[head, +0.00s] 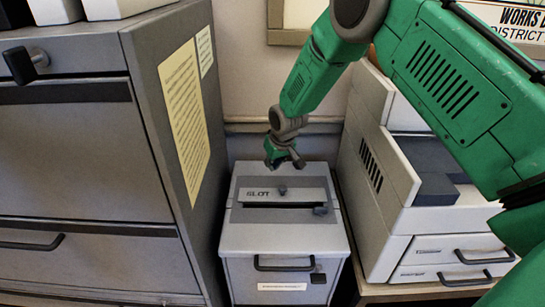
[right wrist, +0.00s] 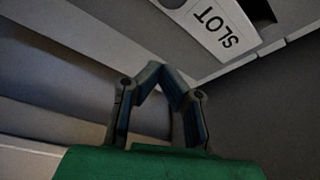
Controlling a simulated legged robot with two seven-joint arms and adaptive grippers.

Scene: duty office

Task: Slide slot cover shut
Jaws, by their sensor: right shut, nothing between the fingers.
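The grey slot box (head: 283,240) stands between a cabinet and a machine. On its top lies the slot cover (head: 258,193), a light plate marked SLOT, with a small dark knob (head: 283,190) on it. A dark slot opening (head: 275,206) shows along the cover's near edge. My right gripper (head: 287,163) is above the box's far edge, behind the knob, and looks apart from the cover. In the right wrist view its fingers (right wrist: 160,68) meet at the tips with nothing between them; the cover (right wrist: 212,28) is at upper right. My left gripper is not in view.
A tall grey cabinet (head: 80,150) closes off the left side. A light-coloured machine with drawers (head: 400,225) stands close on the right. The wall (head: 245,80) is just behind the box.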

